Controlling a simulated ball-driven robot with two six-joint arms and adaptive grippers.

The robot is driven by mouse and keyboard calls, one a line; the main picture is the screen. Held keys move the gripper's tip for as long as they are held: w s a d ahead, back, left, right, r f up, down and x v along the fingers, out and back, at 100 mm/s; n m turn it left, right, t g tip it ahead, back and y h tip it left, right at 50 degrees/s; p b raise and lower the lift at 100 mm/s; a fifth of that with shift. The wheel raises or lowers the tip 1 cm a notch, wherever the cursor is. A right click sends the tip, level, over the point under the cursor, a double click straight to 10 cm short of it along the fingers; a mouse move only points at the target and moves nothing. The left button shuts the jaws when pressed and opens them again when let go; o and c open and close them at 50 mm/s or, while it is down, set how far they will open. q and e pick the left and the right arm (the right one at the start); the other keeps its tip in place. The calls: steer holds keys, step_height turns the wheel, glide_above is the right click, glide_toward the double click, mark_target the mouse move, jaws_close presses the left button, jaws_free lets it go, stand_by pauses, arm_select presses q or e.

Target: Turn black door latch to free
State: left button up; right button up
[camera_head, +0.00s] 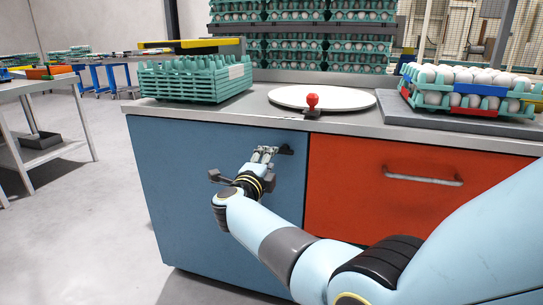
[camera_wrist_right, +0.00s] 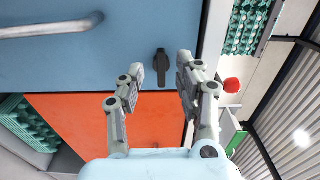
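The black door latch (camera_head: 285,149) sits near the top right corner of the blue door (camera_head: 190,215). Its long axis lies about level, pointing towards the orange front beside the door. In the right wrist view the latch (camera_wrist_right: 161,70) shows between the two fingers. My right gripper (camera_head: 264,156) is open in front of the door, close to the latch, and it also shows in the right wrist view (camera_wrist_right: 160,80). No finger clearly touches the latch; the exact depth gap cannot be told. My left gripper is not in view.
A grey door handle (camera_head: 219,177) is partly hidden behind my right gripper. The orange front (camera_head: 350,210) has a metal bar handle (camera_head: 424,177). A red knob (camera_head: 312,101) stands at the counter edge above the latch. Green trays (camera_head: 195,80) and an egg tray (camera_head: 470,100) stand on the counter.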

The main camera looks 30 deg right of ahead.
steer(key=v, duration=0.3)
steer(key=shift+a, duration=0.15)
stand_by(0.3)
steer(key=s+a+f+n+y+p, duration=0.25)
steer(key=s+f+n+y, duration=0.65)
steer(key=s+f+n, duration=1.45)
steer(key=s+f+n+g+y, duration=0.1)
steer(key=s+f+g, duration=0.2)
steer(key=s, duration=1)
steer(key=s+f+n+g+y+p, duration=0.1)
steer(key=s+f+g, duration=0.3)
steer(key=s+f, duration=0.6)
steer(key=s+f+n+g+y, duration=0.1)
steer(key=s+f+g, duration=0.3)
steer(key=s, duration=1.3)
step_height(320, 180, down, 2)
steer(key=shift+s+f+n+y, duration=0.15)
steer(key=shift+f+n+y, duration=0.15)
steer(key=shift+n, duration=0.55)
steer(key=shift+a, duration=0.1)
